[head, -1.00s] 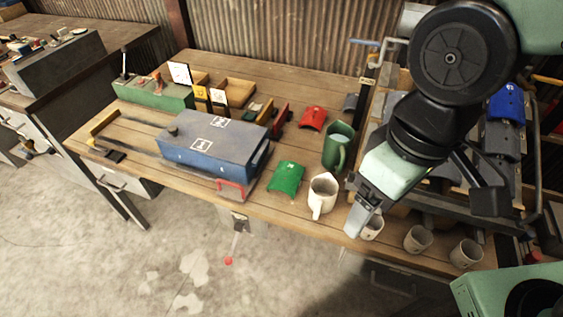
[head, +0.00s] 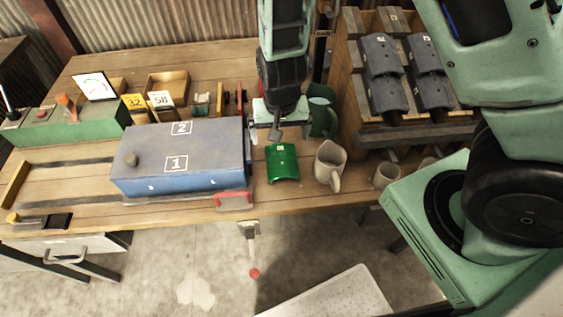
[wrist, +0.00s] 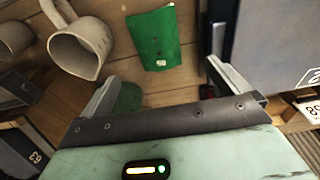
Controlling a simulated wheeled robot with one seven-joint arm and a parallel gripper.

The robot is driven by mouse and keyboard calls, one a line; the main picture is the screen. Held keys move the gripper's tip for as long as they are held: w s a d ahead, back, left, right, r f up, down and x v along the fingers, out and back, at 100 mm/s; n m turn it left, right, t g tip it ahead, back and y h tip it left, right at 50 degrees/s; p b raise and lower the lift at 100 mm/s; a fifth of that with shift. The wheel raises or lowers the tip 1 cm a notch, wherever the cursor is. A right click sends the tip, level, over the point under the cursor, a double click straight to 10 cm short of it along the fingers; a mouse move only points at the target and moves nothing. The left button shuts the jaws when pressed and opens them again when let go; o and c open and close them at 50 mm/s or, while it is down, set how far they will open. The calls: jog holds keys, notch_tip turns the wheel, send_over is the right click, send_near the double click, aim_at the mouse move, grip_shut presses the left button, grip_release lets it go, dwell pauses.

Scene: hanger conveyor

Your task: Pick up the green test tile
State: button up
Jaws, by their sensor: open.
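The green test tile (head: 283,163) lies on the wooden bench, a curved plate with a small white label, between the blue box and a cream mug. In the wrist view the tile (wrist: 153,40) lies ahead of the fingers, roughly between their lines. My gripper (head: 277,131) is just behind the tile in the head view, pointing down and apparently above the bench. In the wrist view both fingers of the gripper (wrist: 162,82) are spread wide with nothing between them.
The blue box (head: 180,160) stands close left of the tile. A red handle (head: 234,201) is at the front edge. A rack of dark tiles (head: 385,75) stands at right.

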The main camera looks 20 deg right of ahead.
send_over(282, 159)
jog(key=f, duration=0.7)
jog(key=shift+s+a, duration=0.1)
jog(key=shift+a, duration=0.25)
jog(key=f, duration=0.2)
jog(key=f+p, duration=0.1)
jog(key=shift+d+f, duration=0.35)
jog(key=shift+f, duration=0.75)
jog(key=c, duration=1.1)
jog(key=shift+r, duration=0.1)
